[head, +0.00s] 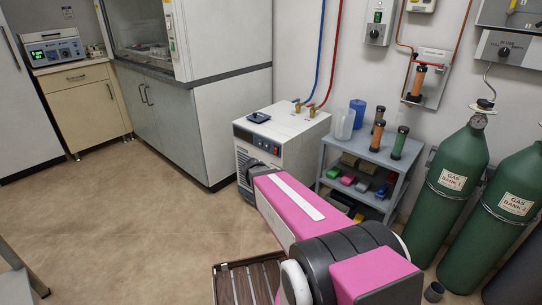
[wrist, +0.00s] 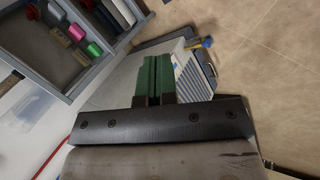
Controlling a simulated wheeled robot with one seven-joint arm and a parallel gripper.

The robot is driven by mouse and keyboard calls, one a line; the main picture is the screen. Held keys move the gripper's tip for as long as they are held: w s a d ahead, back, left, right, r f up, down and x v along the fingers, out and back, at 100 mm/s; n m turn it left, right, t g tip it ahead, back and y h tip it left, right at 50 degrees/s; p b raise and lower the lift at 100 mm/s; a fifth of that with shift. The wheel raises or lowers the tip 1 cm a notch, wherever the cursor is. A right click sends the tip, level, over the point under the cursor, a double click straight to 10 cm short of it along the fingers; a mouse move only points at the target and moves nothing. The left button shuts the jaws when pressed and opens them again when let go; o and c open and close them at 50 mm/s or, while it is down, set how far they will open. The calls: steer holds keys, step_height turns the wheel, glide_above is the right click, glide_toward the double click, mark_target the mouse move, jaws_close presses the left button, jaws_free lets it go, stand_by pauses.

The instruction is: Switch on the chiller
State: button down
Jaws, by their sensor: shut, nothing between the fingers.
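The chiller (head: 297,132) is a white box on the floor beside the fume cabinet, with a dark control strip (head: 257,140) across its upper front and a small red spot at the strip's right end. In the head view my pink arm covers its lower front. My gripper is hidden there. In the wrist view my gripper (wrist: 154,60) shows two green fingers pressed together, with nothing between them. A pale box with a slatted grille (wrist: 195,82), likely the chiller, lies behind the fingers. I cannot tell whether they touch it. No control strip is clear in the wrist view.
A blue hose (head: 318,50) and a red hose (head: 336,50) rise from the chiller's top. A grey shelf cart (head: 372,150) with bottles stands close on its right, then green gas cylinders (head: 458,175). Floor (head: 130,210) to the left is clear.

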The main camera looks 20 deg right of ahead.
mark_target(275, 154)
steer(key=w+a+r+n+t+h, duration=0.2)
steer(key=w+t+h, duration=0.2)
steer(key=w, duration=0.5)
steer(key=w+a+r+n+t+h, duration=0.1)
steer(key=w+a+n+t+h, duration=0.1)
steer(key=w, duration=0.7)
steer(key=shift+w+a+r+n+t+h, duration=0.3)
steer(key=shift+n+t+h, duration=0.4)
steer(key=shift+t+h, duration=0.35)
steer(key=shift+s+d, duration=0.1)
steer(key=x, duration=1.4)
steer(key=shift+d, duration=0.1)
